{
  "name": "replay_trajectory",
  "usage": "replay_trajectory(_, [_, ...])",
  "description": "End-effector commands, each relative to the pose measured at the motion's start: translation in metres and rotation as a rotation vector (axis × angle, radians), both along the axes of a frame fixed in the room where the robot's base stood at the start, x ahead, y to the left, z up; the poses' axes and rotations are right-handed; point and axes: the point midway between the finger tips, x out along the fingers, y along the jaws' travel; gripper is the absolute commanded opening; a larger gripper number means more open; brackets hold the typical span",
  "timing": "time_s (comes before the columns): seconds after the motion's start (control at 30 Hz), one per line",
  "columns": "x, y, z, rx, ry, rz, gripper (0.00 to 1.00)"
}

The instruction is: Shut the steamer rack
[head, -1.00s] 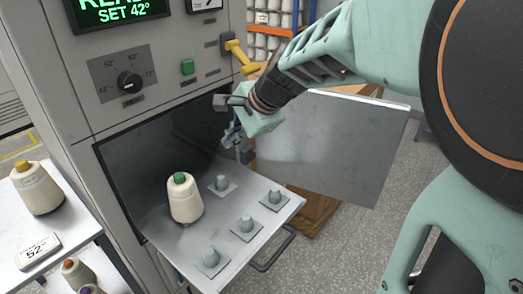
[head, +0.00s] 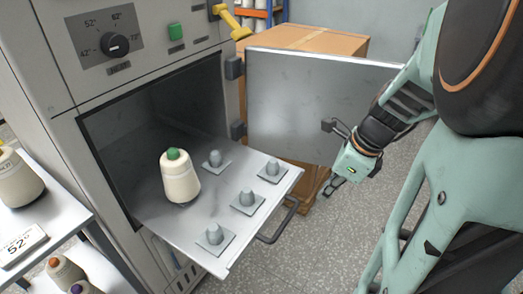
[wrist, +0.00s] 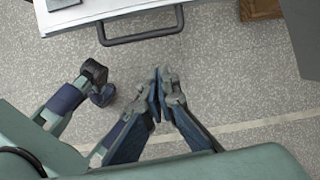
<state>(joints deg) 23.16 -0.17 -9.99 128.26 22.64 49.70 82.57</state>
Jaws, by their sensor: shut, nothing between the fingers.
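The steamer rack (head: 185,238) is a grey metal tray slid out of the steamer's dark opening. It carries one cream bobbin with a green top (head: 180,178) and several empty pegs (head: 247,201). Its dark bar handle (head: 283,222) is on the front edge; the handle (wrist: 142,38) also shows at the top of the wrist view. My gripper (head: 332,190) is right of the rack, in front of the open door, apart from the handle. In the wrist view my gripper (wrist: 158,76) has its fingertips together, with nothing between them, over the floor.
The steamer door (head: 315,100) stands open to the right of the opening, with a cardboard box (head: 305,38) behind it. A side shelf (head: 55,228) with bobbins is at the left. The floor in front of the rack is clear.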

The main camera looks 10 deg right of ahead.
Motion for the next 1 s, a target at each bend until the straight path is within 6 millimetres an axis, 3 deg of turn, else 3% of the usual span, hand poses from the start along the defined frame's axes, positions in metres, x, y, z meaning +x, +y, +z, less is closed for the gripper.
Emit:
replay_trajectory(0.13, [-0.014,-0.008,-0.01,0.017,0.033,-0.065,0.0])
replay_trajectory(0.33, [-0.013,-0.005,-0.027,0.021,0.04,-0.073,0.0])
replay_trajectory(0.77, [0.005,0.013,-0.113,0.02,0.039,-0.07,0.0])
replay_trajectory(1.0, [0.028,0.035,-0.113,0.017,0.036,-0.068,0.0])
